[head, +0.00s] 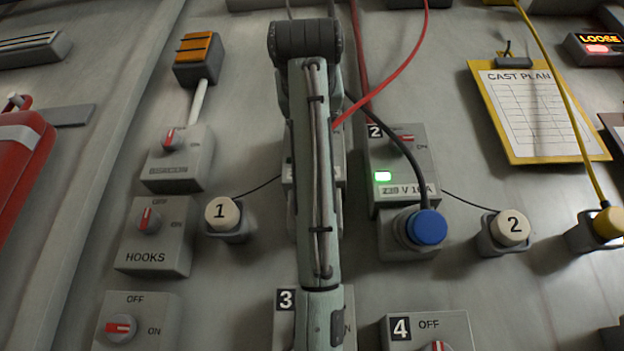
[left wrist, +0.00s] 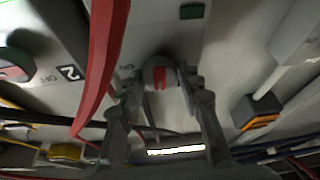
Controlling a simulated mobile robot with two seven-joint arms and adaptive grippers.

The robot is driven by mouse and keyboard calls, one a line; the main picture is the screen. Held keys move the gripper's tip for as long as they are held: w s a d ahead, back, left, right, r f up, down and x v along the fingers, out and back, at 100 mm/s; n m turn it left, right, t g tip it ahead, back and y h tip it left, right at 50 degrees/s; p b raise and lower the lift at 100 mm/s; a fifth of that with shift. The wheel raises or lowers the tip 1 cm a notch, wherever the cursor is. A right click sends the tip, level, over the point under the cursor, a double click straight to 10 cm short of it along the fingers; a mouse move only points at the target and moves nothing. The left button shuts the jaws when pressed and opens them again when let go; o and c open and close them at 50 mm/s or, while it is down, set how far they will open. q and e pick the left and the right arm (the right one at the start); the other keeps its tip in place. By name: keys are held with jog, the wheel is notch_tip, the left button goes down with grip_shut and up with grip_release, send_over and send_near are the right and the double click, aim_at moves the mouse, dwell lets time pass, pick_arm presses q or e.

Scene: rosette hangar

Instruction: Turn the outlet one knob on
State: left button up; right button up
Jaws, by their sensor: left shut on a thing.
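The outlet one knob (left wrist: 147,72) is a round grey knob with a red mark, seen in the left wrist view. Its mark runs up and down the picture, crosswise to the mark on outlet two's knob. My left gripper (left wrist: 162,88) has a finger on each side of the knob and is shut on it. The small green lamp (left wrist: 192,11) near it looks dark. In the head view my forearm hides the knob, the gripper and most of the outlet one box (head: 341,172). My right gripper is in neither view.
Outlet two (head: 405,165) stands just right of my arm, its lamp lit green and a blue plug (head: 426,227) below. A red cable (head: 388,83) hangs close to my arm and crosses the wrist view. The HOOKS switch (head: 155,237) and button 1 (head: 222,214) are left.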

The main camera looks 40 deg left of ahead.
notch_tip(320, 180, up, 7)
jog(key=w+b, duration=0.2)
jog(key=b, duration=0.1)
pick_arm(q)
jog(key=shift+s+a+r+m+h+p, duration=0.1)
jog(key=shift+m+h+p, duration=0.4)
jog(key=shift+m+h, duration=2.2)
jog(key=shift+w+d+f+m+h+p, duration=0.1)
jog(key=shift+m+h+p, duration=0.4)
jog(key=shift+m, duration=4.35)
jog(key=shift+s+a+r+m+h+p, duration=0.1)
jog(key=shift+m+h+p, duration=0.4)
jog(key=shift+m+h, duration=2.2)
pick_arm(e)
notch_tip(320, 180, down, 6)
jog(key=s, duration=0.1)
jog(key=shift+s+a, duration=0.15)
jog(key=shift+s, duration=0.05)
pick_arm(q)
jog(key=shift+m+y, duration=1.05)
jog(key=shift+y, duration=0.05)
jog(key=o, duration=1.2)
jog(key=shift+c, duration=0.2)
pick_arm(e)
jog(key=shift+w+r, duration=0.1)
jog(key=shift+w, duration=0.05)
